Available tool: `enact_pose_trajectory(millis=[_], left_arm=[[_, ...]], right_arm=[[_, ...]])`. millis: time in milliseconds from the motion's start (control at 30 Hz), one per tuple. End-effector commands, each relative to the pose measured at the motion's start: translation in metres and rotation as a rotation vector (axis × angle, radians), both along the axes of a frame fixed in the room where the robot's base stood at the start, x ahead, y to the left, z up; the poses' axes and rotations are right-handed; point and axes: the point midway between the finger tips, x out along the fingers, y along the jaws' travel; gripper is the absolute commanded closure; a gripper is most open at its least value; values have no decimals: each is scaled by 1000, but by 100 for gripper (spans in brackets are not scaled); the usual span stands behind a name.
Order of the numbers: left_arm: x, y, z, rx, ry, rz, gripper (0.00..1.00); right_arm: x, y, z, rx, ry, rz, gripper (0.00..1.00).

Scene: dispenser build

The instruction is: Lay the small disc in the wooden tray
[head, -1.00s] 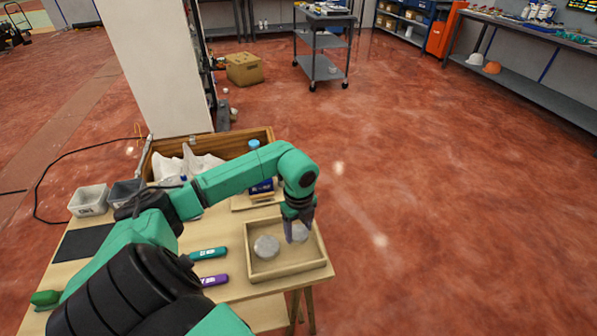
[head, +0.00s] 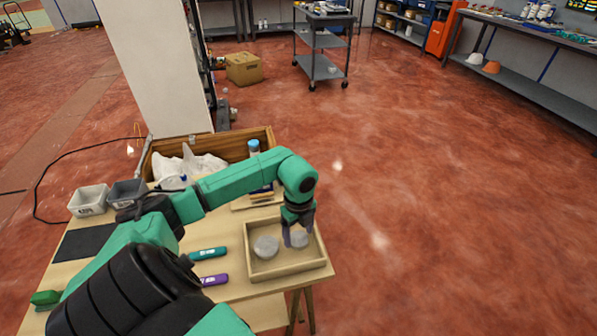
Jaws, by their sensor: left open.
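The wooden tray (head: 288,268) stands at the right end of the wooden table. Two pale grey discs lie in it: a larger one (head: 265,247) on the left and a smaller disc (head: 300,240) on the right. My left gripper (head: 297,238) points down into the right part of the tray, with its fingers open at the small disc. The fingers hide part of that disc; I cannot tell whether they touch it. My right gripper is not in view.
A teal tool (head: 208,254) and a purple one (head: 214,280) lie left of the tray. Two small grey bins (head: 89,201) stand at the table's left. A wooden crate (head: 225,143) with white cloth stands at the back. Open floor lies to the right.

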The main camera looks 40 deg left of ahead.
Motion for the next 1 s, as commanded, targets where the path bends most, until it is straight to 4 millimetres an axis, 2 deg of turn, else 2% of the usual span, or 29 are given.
enact_pose_trajectory(millis=[300,433,600,1000], left_arm=[[2,1,73,2,-8,0,22],[1,0,98,0,-4,0,22],[0,0,108,0,0,1,22],[0,0,107,-1,-1,1,22]], right_arm=[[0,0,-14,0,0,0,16],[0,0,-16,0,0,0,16],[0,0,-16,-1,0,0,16],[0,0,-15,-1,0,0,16]])
